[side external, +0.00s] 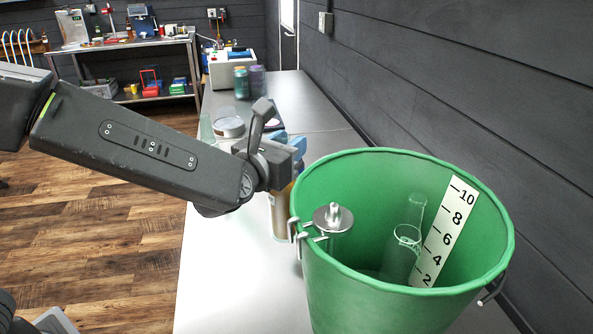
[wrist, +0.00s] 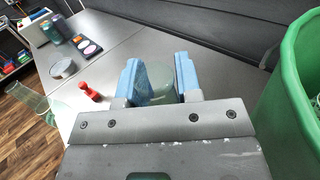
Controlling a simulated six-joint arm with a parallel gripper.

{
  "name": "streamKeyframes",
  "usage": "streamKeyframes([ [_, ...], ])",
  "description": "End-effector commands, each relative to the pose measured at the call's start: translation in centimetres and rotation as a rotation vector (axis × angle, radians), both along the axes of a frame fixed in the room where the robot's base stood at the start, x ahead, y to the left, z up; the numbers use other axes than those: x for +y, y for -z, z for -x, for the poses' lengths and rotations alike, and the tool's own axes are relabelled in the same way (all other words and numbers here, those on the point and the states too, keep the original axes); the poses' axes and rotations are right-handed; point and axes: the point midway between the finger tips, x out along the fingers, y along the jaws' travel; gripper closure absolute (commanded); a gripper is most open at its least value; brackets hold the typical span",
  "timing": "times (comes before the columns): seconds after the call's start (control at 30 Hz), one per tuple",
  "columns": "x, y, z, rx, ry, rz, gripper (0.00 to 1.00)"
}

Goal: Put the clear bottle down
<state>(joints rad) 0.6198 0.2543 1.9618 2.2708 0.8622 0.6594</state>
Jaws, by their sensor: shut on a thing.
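My gripper (wrist: 158,75) has its blue fingers closed around the clear bottle (wrist: 156,85), seen from above as a pale greenish, see-through shape. In the side external view my gripper (side external: 291,150) is over the grey bench (side external: 215,270), just left of the green bucket. Below its fingers a see-through, brownish-tinted body (side external: 280,217) shows, partly hidden by the bucket's rim. I cannot tell whether the bottle's base touches the bench.
The green bucket (side external: 370,285) holds clear glassware (side external: 402,250) and a numbered strip. In the wrist view a clear flask (wrist: 32,99), a red bottle (wrist: 88,91), a round tin (wrist: 63,68) and a palette (wrist: 87,46) stand left. Bench right of the palette is clear.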

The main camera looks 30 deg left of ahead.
Motion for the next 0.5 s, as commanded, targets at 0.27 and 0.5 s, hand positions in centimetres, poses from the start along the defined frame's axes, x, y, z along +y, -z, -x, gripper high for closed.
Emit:
streamKeyframes([
  [0.27, -1.6, 1.5, -0.3, -0.003, -0.002, 0.0, 1.0],
  [0.5, -1.6, 4.5, -0.3, -0.003, 0.0, -0.001, 1.0],
])
